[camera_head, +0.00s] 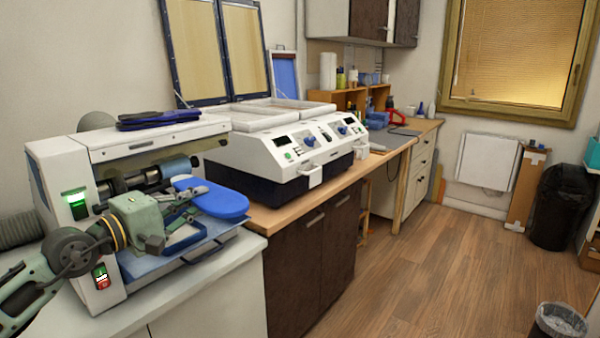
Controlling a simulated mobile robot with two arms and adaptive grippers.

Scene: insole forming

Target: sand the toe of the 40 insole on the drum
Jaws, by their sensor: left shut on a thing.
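A bright blue insole (224,203) is held roughly flat in front of the sanding machine (120,140). Its rounded right end points away from the machine. Its left end is close to the grey-blue drum (174,168) on the machine's shaft; I cannot tell whether they touch. No size mark is readable on it. My left gripper (196,200), whose arm comes in from the lower left, is shut on the insole's near side. The gripper hides part of the shaft and machine front. My right gripper is not in view.
Dark blue insoles (158,118) lie on top of the machine. A blue tray (150,266) sits below the drum. A white forming press (285,145) with open framed lids stands to the right on the wooden counter. The wooden floor (430,260) is clear; bins stand far right.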

